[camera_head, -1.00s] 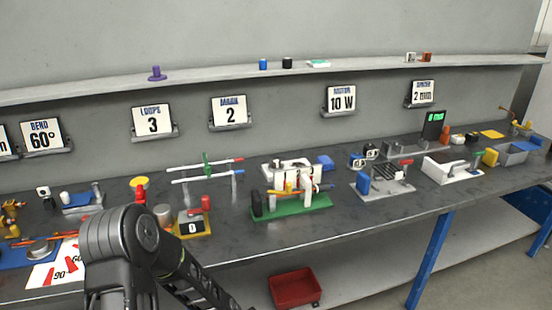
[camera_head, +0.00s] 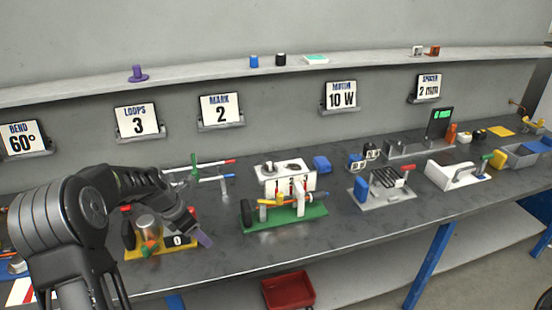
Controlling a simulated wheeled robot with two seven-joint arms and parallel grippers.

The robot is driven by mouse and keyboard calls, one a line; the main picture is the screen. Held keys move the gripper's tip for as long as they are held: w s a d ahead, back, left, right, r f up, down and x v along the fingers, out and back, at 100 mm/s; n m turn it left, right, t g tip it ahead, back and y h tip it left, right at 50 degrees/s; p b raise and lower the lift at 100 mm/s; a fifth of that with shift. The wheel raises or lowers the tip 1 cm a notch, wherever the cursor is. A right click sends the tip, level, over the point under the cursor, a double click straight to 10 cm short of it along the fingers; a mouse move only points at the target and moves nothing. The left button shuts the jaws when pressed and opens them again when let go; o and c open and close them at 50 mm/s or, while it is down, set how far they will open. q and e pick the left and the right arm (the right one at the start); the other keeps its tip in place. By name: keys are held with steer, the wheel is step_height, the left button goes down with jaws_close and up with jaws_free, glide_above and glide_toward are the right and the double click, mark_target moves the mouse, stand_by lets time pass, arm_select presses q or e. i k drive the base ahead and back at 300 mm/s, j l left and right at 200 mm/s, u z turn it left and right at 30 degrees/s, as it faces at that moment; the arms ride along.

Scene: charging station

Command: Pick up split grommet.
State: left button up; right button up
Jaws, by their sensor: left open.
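No piece is clearly recognisable as the split grommet at this size. A small purple flanged piece (camera_head: 138,74) stands on the shelf at the back left; I cannot tell whether it is the grommet. My left arm comes in from the left and bends down over the yellow-based station with the "0" display (camera_head: 178,241). My left gripper (camera_head: 202,236) is open at that station's right side, pointing down towards the bench. Its fingers are small and partly hidden by the wrist, and I see nothing held. My right gripper is out of view.
The shelf (camera_head: 300,71) also holds a blue cylinder (camera_head: 254,62), a black cylinder (camera_head: 281,60) and other small parts. A green-based fixture (camera_head: 285,217) stands right of my gripper. Bare bench (camera_head: 222,262) lies in front. A red bin (camera_head: 288,291) is below.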

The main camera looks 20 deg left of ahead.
mark_target(269, 166)
steer(key=i, duration=1.55)
